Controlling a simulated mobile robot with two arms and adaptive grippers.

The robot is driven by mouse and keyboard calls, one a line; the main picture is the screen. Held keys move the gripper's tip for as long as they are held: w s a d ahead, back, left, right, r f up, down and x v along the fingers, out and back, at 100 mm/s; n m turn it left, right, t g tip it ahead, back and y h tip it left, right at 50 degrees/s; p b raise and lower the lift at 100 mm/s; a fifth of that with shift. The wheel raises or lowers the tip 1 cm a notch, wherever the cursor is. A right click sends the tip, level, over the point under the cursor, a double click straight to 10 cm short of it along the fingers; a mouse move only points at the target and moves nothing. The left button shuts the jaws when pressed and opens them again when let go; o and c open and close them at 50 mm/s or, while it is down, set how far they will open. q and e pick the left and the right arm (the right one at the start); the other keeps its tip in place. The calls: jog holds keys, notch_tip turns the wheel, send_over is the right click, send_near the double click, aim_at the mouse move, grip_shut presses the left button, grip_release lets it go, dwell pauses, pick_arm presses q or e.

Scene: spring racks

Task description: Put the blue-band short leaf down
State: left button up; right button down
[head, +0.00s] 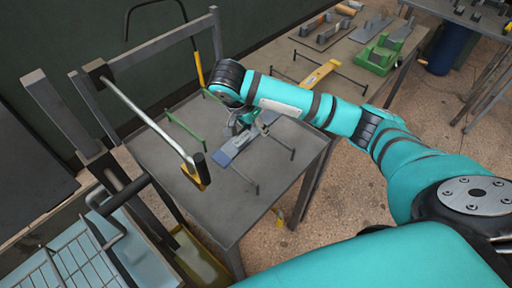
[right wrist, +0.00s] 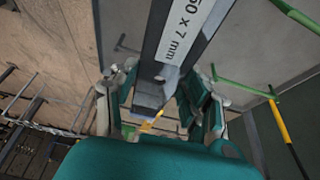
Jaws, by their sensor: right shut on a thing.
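The blue-band short leaf (head: 229,151) is a flat grey bar with a blue part at its near end. It is over the grey table, between two dark rods. My right gripper (head: 246,121) is shut on it. In the right wrist view the grey leaf (right wrist: 190,40), with a white "50 x 7 mm" label, runs between the fingers of my right gripper (right wrist: 160,105). The fingers hide part of it. I cannot tell whether the leaf touches the table or the rods. My left gripper is out of view.
Green rods (head: 185,131) stand on the table (head: 190,190) left of the leaf, with dark rods (head: 243,176) to its right. A frame with a black-handled bar (head: 150,120) rises at the left. A farther table (head: 340,58) holds grey, yellow and green parts.

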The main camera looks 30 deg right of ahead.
notch_tip(320, 180, down, 9)
jog(key=shift+f+p, duration=0.15)
jog(key=shift+p, duration=0.75)
jog(key=shift+f, duration=0.25)
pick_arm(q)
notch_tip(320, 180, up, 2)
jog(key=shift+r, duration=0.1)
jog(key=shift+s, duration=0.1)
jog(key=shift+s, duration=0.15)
pick_arm(e)
jog(key=shift+f, duration=0.4)
jog(key=c, duration=0.6)
grip_release()
jog(key=shift+s, duration=0.15)
